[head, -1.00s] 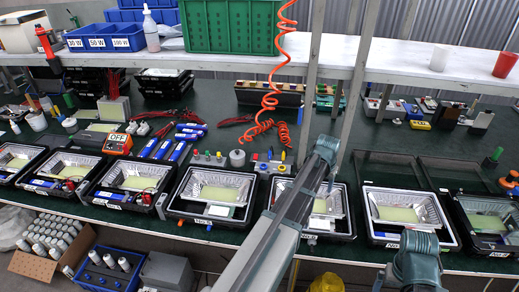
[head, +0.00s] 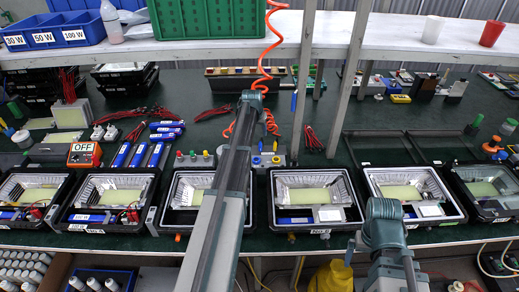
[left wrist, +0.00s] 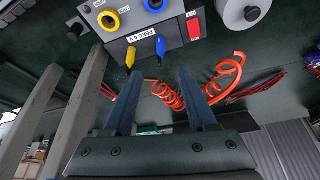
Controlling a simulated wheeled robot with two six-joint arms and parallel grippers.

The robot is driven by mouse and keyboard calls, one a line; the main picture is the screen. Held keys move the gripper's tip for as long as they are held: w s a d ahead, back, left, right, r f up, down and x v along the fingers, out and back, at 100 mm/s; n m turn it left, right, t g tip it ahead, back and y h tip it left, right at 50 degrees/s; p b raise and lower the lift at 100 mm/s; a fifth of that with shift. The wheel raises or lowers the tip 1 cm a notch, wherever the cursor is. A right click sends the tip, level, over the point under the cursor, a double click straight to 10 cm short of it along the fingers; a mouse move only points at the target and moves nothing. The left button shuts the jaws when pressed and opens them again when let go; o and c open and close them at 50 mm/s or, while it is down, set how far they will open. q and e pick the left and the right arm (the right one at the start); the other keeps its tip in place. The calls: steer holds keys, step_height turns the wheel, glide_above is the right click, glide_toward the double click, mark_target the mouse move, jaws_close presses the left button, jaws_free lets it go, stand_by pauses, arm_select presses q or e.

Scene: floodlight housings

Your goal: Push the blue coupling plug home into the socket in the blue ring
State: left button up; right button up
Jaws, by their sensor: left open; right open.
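The blue ring (left wrist: 154,5) is on the grey panel box (left wrist: 150,32), at the top of the left wrist view. The blue coupling plug (left wrist: 160,47) sticks out near the box's lower edge, right of a yellow plug (left wrist: 130,57). How deep it sits cannot be told. My left gripper (left wrist: 158,72) is open and empty, its fingertips short of the blue plug, which shows between them. In the head view the box (head: 280,158) stands behind the trays, partly behind my left arm. My right gripper (head: 379,262) seems open and empty at the bottom, away from the box.
An orange coiled hose (left wrist: 180,95) lies beside the left fingers. A shelf post (head: 350,80) stands right of the left arm. Floodlight housings (head: 315,195) line the front edge.

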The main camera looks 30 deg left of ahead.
mark_target(260, 143)
arm_select(q)
steer(key=b+x, duration=0.6)
steer(key=x, duration=0.1)
steer(key=shift+w+f, duration=0.15)
steer(key=shift+f, duration=0.25)
steer(key=shift+b, duration=0.3)
steer(key=b+x, duration=0.5)
steer(key=shift+a+f, duration=0.1)
steer(key=shift+f, duration=0.1)
steer(key=shift+r, duration=0.1)
jaws_close()
